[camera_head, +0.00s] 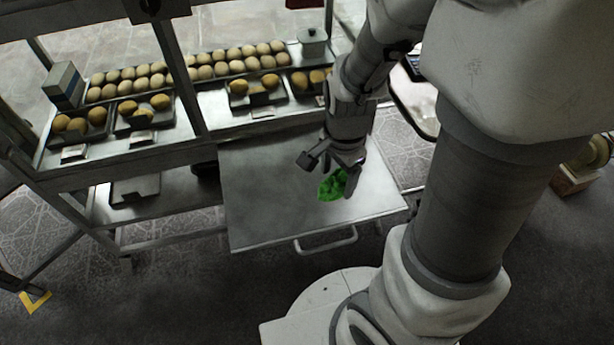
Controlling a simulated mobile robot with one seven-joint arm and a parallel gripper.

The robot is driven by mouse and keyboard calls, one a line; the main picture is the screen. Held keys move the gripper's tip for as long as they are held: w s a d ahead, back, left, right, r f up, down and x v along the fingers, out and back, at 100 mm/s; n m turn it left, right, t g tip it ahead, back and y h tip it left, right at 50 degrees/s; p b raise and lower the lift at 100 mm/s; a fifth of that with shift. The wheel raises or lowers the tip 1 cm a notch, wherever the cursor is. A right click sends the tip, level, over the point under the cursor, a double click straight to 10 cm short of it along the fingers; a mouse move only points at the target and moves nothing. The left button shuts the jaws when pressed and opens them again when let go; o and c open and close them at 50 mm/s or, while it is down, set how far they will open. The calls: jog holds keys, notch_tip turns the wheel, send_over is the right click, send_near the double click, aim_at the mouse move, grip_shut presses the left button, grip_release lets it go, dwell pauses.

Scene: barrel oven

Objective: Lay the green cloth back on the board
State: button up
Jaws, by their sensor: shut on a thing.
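The green cloth (331,187) is a small bright green bundle between the fingers of my gripper (338,180). My gripper points down over the right part of a grey metal board (265,200) that has a handle on its front edge. The gripper is shut on the cloth, and its fingers and wrist hide part of it. I cannot tell whether the cloth touches the board or hangs just above it.
Behind the board stands a metal rack with trays of round buns (240,55), a grey box (64,85) and a lidded pot (312,42). A dark tray (135,190) lies on the lower shelf to the left. The board's left half is bare.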

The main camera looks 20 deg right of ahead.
aim_at(342, 192)
jog(key=s, duration=0.3)
jog(key=shift+s+a+f+g, duration=0.1)
jog(key=shift+f+g, duration=0.1)
jog(key=shift+g, duration=0.2)
jog(key=shift+s, duration=0.15)
jog(key=shift+w+a+r+p, duration=0.15)
jog(key=shift+w+p, duration=0.2)
jog(key=shift+p, duration=0.65)
jog(key=w+f+p, duration=0.1)
jog(key=p, duration=0.1)
jog(key=shift+w+a+p, duration=0.1)
jog(key=shift+p, duration=0.2)
jog(key=w+f+b, duration=0.1)
jog(key=w+f, duration=0.1)
jog(key=w, duration=0.1)
jog(key=w+a+f+b, duration=0.1)
jog(key=w+f, duration=0.1)
jog(key=w, duration=0.1)
jog(key=w+a+f+b, duration=0.1)
jog(key=w+f, duration=0.1)
jog(key=w, duration=0.1)
jog(key=shift+w+a+f+b, duration=0.1)
jog(key=shift+a+f+b, duration=0.15)
jog(key=shift+b, duration=0.15)
jog(key=shift+f+b, duration=1)
jog(key=shift+f, duration=0.9)
jog(key=shift+f, duration=0.15)
jog(key=o, duration=1.1)
